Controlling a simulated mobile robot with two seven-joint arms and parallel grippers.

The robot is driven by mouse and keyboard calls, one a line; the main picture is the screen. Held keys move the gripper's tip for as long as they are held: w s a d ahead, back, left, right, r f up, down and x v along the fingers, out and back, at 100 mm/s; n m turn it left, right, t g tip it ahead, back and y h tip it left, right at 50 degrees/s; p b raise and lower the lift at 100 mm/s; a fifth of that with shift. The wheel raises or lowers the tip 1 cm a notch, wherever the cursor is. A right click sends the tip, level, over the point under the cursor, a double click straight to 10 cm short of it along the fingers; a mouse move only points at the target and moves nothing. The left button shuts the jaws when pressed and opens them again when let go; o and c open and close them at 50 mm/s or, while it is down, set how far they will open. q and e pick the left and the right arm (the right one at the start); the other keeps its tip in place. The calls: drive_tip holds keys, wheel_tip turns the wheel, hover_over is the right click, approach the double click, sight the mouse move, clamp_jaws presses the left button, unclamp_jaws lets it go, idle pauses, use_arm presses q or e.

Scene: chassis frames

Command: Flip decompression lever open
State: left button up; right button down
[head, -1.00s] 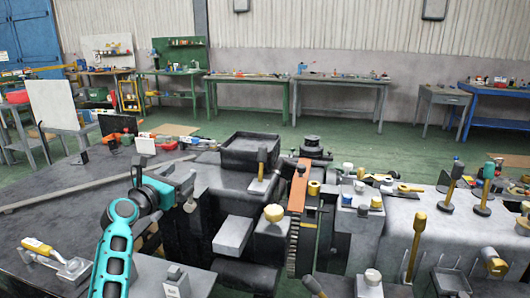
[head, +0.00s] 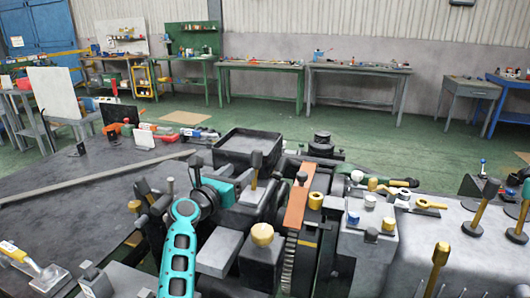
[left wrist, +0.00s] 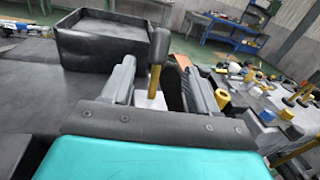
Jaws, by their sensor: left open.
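A small upright lever with a dark knob and yellow shaft (head: 256,165) stands just in front of a black open tray; I take it for the decompression lever, though no label shows. It also shows in the left wrist view (left wrist: 155,72), between my fingers and beyond the gripper's base. My left gripper (head: 240,184), on the teal arm, is open just left of the lever and pointed at it. In the left wrist view its dark fingers (left wrist: 153,84) stand apart, one on each side of the lever. Contact cannot be told. My right gripper is out of view.
The black tray (head: 247,141) is close behind the lever. More yellow-handled levers (head: 482,207) are at the far right. Workbenches (head: 260,66) line the back wall.

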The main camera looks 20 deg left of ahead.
sight(253, 161)
use_arm(q)
drive_tip(key=w, duration=0.3)
drive_tip(key=w+d+b, duration=0.1)
drive_tip(key=w, duration=0.3)
drive_tip(key=w+b, duration=0.1)
drive_tip(key=w, duration=0.2)
drive_tip(key=shift+w+d+f, duration=0.1)
drive_tip(key=shift+w+d, duration=0.05)
drive_tip(key=shift+w+d+b, duration=0.15)
drive_tip(key=shift+w+b, duration=0.2)
drive_tip(key=shift+w, duration=0.6)
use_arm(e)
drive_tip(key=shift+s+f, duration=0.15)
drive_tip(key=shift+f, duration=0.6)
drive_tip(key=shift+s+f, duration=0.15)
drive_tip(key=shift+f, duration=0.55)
use_arm(q)
drive_tip(key=shift+c, duration=0.4)
clamp_jaws()
